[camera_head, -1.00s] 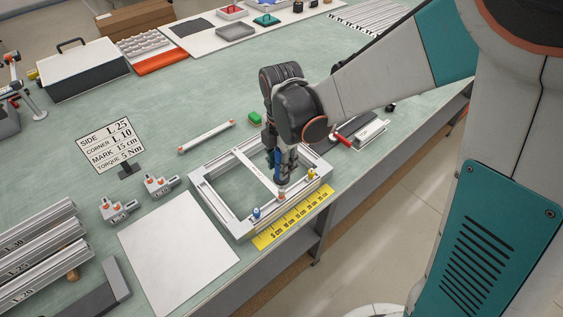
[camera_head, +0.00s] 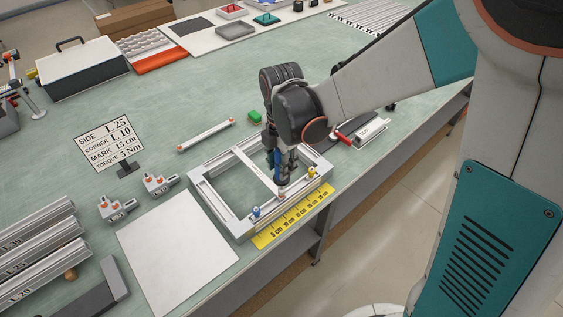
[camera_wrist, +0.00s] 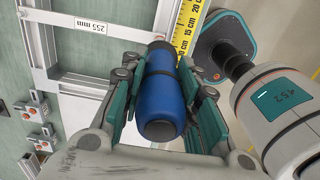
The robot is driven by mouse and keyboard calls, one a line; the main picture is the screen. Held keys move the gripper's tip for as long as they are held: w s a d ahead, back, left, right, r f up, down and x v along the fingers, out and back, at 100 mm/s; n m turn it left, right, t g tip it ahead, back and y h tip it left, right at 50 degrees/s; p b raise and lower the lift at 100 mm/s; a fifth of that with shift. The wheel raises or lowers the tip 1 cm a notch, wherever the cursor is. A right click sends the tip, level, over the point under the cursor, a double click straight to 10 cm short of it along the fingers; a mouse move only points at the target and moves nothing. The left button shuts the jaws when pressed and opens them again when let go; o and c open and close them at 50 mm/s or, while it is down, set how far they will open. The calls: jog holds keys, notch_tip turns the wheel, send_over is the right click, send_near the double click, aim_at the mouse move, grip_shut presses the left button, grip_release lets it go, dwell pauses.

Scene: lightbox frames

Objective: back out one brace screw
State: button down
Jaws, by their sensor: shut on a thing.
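My gripper (camera_head: 280,163) is shut on an upright blue driver (camera_head: 278,160) over the near side of the aluminium frame (camera_head: 207,201). In the wrist view the driver's blue handle (camera_wrist: 162,100) stands between the teal fingers. A crossbar brace (camera_head: 256,170) spans the frame, and its near end lies by the driver's lower end. An orange collar (camera_head: 281,195) shows at the driver's foot. The screw under the driver is hidden, so I cannot tell whether the tip sits in it. A blue knob (camera_head: 256,212) and a yellow knob (camera_head: 311,173) stand on the near side.
A yellow ruler (camera_head: 290,218) lies along the frame's near side by the table edge. A white sheet (camera_head: 177,250), two clamps (camera_head: 117,208) and a sign (camera_head: 109,144) are to the left. A red-handled tool (camera_head: 344,138) lies to the right.

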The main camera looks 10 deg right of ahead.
jog(key=shift+f+b, duration=0.55)
jog(key=shift+f, duration=0.15)
jog(key=shift+r, duration=0.1)
dwell(1.5)
jog(key=shift+r+p, duration=1.75)
jog(key=shift+r, duration=0.75)
